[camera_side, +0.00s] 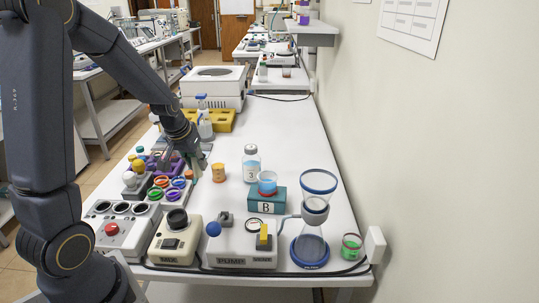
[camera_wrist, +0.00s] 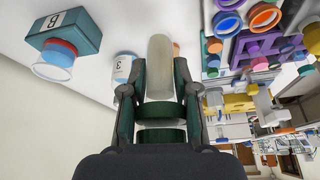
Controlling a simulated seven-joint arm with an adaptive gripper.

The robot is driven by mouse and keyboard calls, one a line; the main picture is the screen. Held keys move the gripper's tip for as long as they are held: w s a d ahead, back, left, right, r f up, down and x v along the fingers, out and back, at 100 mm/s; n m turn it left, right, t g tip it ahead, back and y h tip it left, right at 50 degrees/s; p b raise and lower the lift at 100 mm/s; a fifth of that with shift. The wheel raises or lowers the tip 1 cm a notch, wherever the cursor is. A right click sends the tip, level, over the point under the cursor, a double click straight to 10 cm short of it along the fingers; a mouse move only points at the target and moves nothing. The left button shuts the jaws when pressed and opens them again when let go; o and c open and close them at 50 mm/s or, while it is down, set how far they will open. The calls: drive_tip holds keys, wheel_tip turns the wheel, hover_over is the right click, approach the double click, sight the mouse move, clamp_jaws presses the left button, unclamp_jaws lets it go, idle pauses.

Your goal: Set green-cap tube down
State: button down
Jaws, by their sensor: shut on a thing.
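The green-cap tube (camera_wrist: 160,68) has a pale, translucent body and points away from my wrist in the wrist view. Its dark green cap end sits between the fingers of my gripper (camera_wrist: 158,100), which is shut on it. In the side view, my gripper (camera_side: 193,163) is low over the white table, just right of the purple rack (camera_side: 166,163) and left of an orange jar (camera_side: 219,173). The tube is small and partly hidden by the fingers there. I cannot tell whether its end touches the table.
A bottle marked 3 (camera_side: 251,165) and a teal block marked B (camera_side: 265,203) stand to the right. Open coloured cups (camera_side: 165,190) and machines (camera_side: 240,245) fill the front. A yellow rack (camera_side: 221,120) stands behind. Bare table (camera_side: 275,130) lies at the back right.

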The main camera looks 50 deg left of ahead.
wheel_tip(320, 180, down, 12)
drive_tip(key=shift+f, duration=0.1)
idle(0.5)
drive_tip(key=c, duration=0.9)
unclamp_jaws()
drive_tip(key=shift+f, duration=0.15)
